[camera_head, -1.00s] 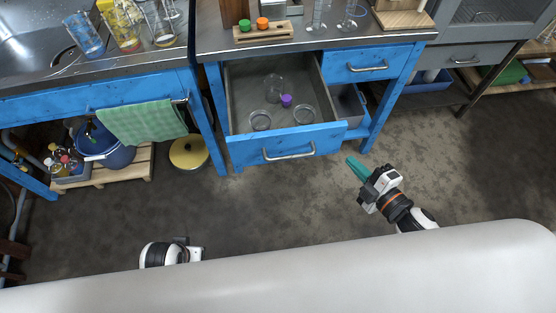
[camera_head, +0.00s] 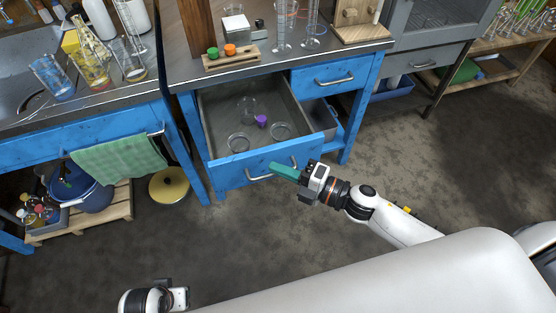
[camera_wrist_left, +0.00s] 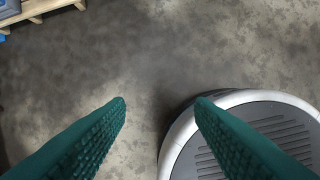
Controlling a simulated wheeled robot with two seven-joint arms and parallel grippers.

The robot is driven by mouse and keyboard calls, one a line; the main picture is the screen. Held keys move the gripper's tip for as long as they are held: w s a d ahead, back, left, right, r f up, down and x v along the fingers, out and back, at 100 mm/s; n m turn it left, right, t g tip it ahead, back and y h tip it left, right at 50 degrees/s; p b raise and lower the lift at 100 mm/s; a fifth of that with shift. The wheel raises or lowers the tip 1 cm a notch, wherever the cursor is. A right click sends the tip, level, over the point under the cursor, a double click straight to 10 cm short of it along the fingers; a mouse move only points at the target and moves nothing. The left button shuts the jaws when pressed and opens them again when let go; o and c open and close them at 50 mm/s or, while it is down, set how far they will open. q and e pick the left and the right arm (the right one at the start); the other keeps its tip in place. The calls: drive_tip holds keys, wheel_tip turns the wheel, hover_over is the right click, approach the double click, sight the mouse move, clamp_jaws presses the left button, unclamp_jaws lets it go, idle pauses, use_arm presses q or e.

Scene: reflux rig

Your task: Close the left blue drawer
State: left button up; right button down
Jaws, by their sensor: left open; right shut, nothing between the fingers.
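The left blue drawer (camera_head: 232,171) is pulled out of the workbench, with its front toward me and a metal handle on it. Inside it lie round glass dishes (camera_head: 280,131), a glass vessel and a small purple-capped item (camera_head: 261,121). My right gripper (camera_head: 284,172) has teal fingers, is shut and empty, and is at the right part of the drawer front, overlapping the handle's right end in view; I cannot tell whether it touches. My left gripper (camera_wrist_left: 160,101) is open and empty above the floor; in the head view only its wrist shows at the bottom left.
A smaller blue drawer (camera_head: 335,77) to the right is shut. A green towel (camera_head: 119,158), a blue bucket (camera_head: 86,191) and a yellow lid (camera_head: 169,185) are on the left. Glassware and a wooden rack (camera_head: 231,59) stand on the bench.

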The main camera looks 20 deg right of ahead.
drive_tip(key=shift+w, duration=1.2)
use_arm(q)
drive_tip(key=shift+w+r, duration=0.2)
drive_tip(key=shift+r, duration=0.35)
